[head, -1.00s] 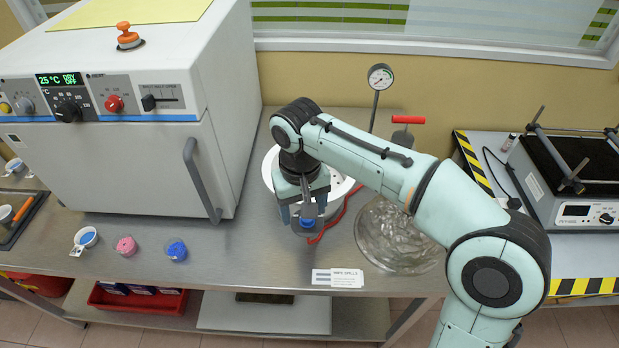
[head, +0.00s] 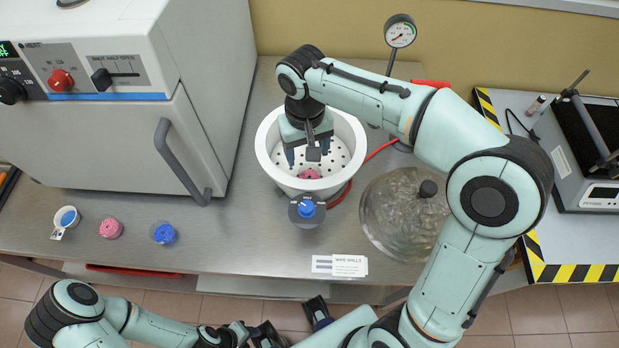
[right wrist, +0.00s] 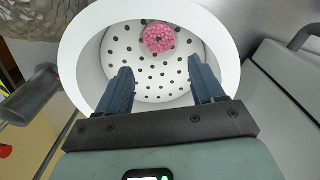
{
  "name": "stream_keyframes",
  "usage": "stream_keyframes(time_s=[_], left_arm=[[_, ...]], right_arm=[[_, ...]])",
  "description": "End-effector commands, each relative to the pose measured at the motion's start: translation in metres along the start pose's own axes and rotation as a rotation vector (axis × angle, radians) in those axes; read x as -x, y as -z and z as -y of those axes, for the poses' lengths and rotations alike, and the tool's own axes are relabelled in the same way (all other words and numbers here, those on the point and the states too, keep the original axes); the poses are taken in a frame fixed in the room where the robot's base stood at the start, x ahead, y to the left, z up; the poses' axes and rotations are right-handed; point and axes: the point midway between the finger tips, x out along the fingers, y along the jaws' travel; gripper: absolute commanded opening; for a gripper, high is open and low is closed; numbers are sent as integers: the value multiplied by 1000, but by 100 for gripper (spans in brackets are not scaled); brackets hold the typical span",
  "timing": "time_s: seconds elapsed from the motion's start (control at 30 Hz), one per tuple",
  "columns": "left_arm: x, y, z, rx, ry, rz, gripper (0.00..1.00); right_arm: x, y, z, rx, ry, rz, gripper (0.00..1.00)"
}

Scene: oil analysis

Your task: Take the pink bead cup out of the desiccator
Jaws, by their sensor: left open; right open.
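The pink bead cup (head: 309,173) stands on the perforated plate inside the white desiccator bowl (head: 265,150), toward its front side. It also shows in the right wrist view (right wrist: 159,38), beyond my fingertips. My right gripper (head: 308,157) is over the bowl, open and empty; its fingers also show in the right wrist view (right wrist: 161,72), apart from the cup. My left gripper (head: 292,324) is open and empty at the bottom of the head view, in front of the bench. The clear domed lid (head: 390,225) lies on the bench right of the bowl.
A blue knob (head: 306,209) sticks out at the bowl's front, and a red hose (head: 380,150) runs from its right side. Another pink cup (head: 110,228), a blue cup (head: 163,234) and a label card (head: 340,265) lie on the bench. An oven (head: 130,130) stands left.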

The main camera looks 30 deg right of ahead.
Motion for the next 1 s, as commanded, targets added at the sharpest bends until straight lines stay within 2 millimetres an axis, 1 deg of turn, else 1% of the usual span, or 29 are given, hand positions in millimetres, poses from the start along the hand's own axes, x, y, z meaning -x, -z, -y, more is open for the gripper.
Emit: stream_keyframes(time_s=[0.03, 0.1, 0.27, 0.5, 0.6, 0.7, 0.87, 0.9, 0.97, 1.0], left_arm=[[-2, 0, 1, 0, 0, 1, 43], [-3, 0, 1, 0, 0, 1, 43], [-4, 0, 2, 0, 0, 1, 43], [-10, -1, 4, 0, 1, 3, 43], [-11, -1, 4, 1, 1, 4, 43], [-11, -1, 4, 1, 1, 4, 43], [-10, -1, 4, 1, 1, 4, 43], [-10, -1, 4, 1, 1, 4, 43], [-10, -1, 4, 1, 1, 3, 43], [-10, -1, 4, 1, 1, 3, 43]], right_arm=[[-9, -1, 0, 0, -2, 4, 68], [-16, 0, 0, 0, -2, 3, 68], [-26, -1, 0, 0, -2, 2, 68], [-60, -7, 1, -1, -2, 4, 68], [-70, -7, 1, -1, -1, 2, 68], [-74, -7, 1, -1, -1, 1, 68], [-73, -6, 1, -1, 0, 0, 68], [-73, -6, 1, -1, -1, 0, 64], [-73, -6, 1, -1, 0, 0, 45], [-73, -6, 1, -1, -1, 0, 32]])
